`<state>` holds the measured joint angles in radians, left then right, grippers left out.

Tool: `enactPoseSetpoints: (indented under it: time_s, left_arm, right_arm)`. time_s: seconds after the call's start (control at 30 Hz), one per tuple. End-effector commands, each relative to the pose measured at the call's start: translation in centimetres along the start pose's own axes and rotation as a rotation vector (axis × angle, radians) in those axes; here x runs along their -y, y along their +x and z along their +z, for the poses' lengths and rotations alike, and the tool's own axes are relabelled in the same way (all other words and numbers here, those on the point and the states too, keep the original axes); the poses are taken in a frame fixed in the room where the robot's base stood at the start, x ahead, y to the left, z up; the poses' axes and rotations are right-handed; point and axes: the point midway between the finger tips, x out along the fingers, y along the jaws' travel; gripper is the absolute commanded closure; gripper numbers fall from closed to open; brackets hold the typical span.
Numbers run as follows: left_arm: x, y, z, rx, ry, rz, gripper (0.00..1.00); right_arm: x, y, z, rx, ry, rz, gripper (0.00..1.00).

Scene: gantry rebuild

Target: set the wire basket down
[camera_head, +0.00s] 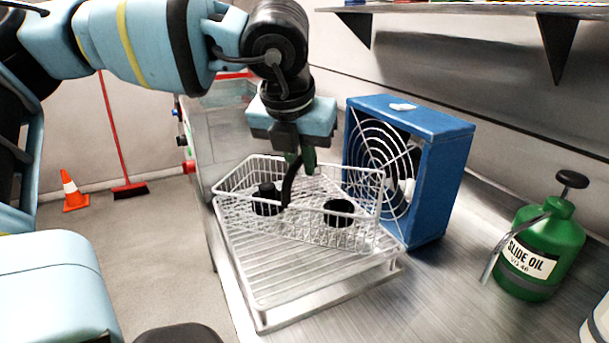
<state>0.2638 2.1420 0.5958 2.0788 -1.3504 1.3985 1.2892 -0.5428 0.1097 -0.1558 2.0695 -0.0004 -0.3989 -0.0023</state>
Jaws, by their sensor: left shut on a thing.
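The white wire basket (378,190) is over the back part of a flat wire rack (262,292) on the metal bench. Two black round parts, one at the left (267,203) and one at the right (339,213), are in the basket. My left gripper (298,172) points down above the middle of the basket, shut on it. A dark curved piece hangs below the fingers, and the exact grip point is hard to make out. The basket looks about level and very close to the rack; I cannot tell whether it touches. My right gripper is not in view.
A blue box fan (427,180) stands close behind and right of the basket. A green slide oil can (540,250) is at the right. The bench (430,300) is bare between them. A shelf (460,12) overhangs the back. An orange cone (74,192) and red broom (120,150) are at the far left.

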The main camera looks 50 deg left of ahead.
Motion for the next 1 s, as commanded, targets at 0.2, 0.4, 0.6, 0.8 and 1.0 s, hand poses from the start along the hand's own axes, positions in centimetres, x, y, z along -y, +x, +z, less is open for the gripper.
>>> enactPoseSetpoints:
  time_s: [0.2,0.4,0.6,0.8,1.0]
  left_arm:
    - [0.2,0.1,0.4,0.003,0.000,-0.001,1.00]
    - [0.5,2.0,0.0,-0.001,0.001,-0.002,1.00]
    - [0.5,3.4,-0.5,0.003,0.000,-0.003,1.00]
    - [0.5,3.5,-0.6,0.003,-0.001,-0.003,1.00]
    - [0.4,3.6,-0.7,0.000,-0.001,-0.001,0.65]
  right_arm:
    - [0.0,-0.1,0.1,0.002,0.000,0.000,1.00]
    - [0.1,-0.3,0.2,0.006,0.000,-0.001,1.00]
    - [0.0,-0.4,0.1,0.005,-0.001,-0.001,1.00]
    - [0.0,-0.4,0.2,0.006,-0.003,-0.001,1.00]
    - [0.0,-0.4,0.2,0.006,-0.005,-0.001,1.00]
